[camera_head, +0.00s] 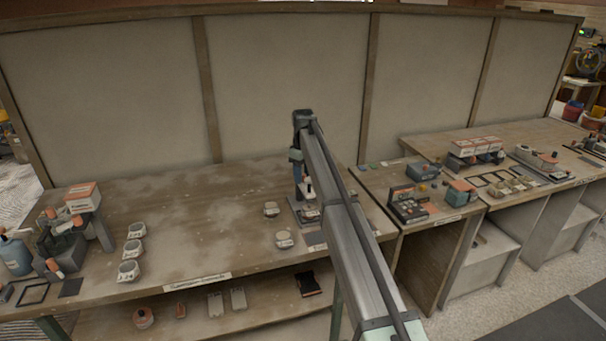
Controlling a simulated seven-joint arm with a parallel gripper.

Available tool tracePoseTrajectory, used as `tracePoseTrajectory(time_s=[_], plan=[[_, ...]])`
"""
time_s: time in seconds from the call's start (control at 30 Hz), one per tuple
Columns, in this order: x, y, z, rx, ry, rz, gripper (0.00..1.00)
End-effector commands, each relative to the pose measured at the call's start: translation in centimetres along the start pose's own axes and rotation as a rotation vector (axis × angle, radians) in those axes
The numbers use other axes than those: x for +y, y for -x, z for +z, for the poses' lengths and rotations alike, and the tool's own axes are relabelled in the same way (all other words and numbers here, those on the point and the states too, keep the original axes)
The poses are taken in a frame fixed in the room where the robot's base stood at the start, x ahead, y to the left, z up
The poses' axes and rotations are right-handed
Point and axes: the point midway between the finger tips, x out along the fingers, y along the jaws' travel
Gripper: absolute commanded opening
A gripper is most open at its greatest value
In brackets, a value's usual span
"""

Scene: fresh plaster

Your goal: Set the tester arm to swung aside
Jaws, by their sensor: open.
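The tester (309,213) is a small device on a dark base near the right end of the wooden bench. My arm crosses in front of it and hides much of it. Its swinging arm cannot be told apart clearly at this size, nor can its position. My gripper (304,188) points down from the end of my arm, over or right beside the tester. It is open, with nothing visible between the fingers. I cannot tell whether it touches the tester.
White cups (129,270) line the bench (200,225) further left, with clutter beyond. A lower shelf holds small items. A side table (446,221) with instruments stands right. The bench middle is clear.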

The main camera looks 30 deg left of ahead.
Motion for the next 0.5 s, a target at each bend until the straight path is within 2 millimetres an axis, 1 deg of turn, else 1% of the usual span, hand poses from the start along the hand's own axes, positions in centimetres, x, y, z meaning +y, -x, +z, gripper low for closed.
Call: tracePoseTrajectory(time_s=[0.2,0.5], plan=[[0.00,-0.01,0.00,0.000,0.000,0.000,0.48],[0.00,0.01,0.00,0.000,0.000,0.000,0.19]])
